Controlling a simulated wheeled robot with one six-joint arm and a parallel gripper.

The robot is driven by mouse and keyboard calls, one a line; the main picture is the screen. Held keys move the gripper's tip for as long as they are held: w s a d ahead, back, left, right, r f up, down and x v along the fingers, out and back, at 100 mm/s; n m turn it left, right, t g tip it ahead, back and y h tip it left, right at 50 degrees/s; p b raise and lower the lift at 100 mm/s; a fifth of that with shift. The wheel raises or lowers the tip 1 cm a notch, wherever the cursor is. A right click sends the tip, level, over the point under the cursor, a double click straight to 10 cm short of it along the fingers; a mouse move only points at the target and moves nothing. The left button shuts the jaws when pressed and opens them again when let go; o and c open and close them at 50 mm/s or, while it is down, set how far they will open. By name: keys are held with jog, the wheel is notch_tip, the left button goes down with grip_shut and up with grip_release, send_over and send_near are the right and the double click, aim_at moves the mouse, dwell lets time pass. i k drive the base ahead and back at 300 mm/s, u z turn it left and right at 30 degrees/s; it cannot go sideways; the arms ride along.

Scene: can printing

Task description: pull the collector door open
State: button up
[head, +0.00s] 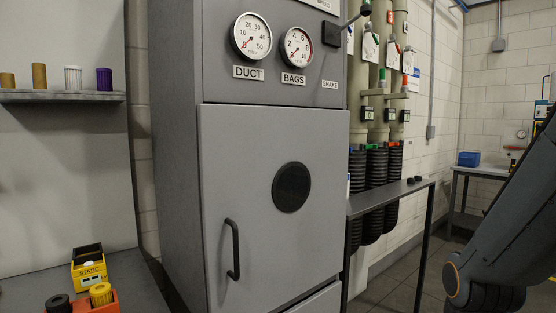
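The collector door (242,165) is a flat grey panel on the front of the tall grey cabinet (172,150). It looks shut, flush with the cabinet face. A black vertical bar handle (233,249) is on its lower left part, and a black round disc (291,187) is right of its middle. My arm shows at the right edge of the head view, well apart from the door. My gripper is out of the picture.
Two gauges marked DUCT (251,36) and BAGS (296,47) sit above the door. Right of the cabinet stand a narrow grey table (388,197) and black ribbed hoses (375,190). At left, a bench holds a yellow STATIC box (89,269) and an orange tray (108,308).

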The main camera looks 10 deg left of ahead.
aim_at(273, 180)
jog(key=u, duration=0.55)
jog(key=k, duration=0.65)
jog(key=u, duration=0.55)
jog(key=i, duration=1.1)
jog(key=z, duration=0.55)
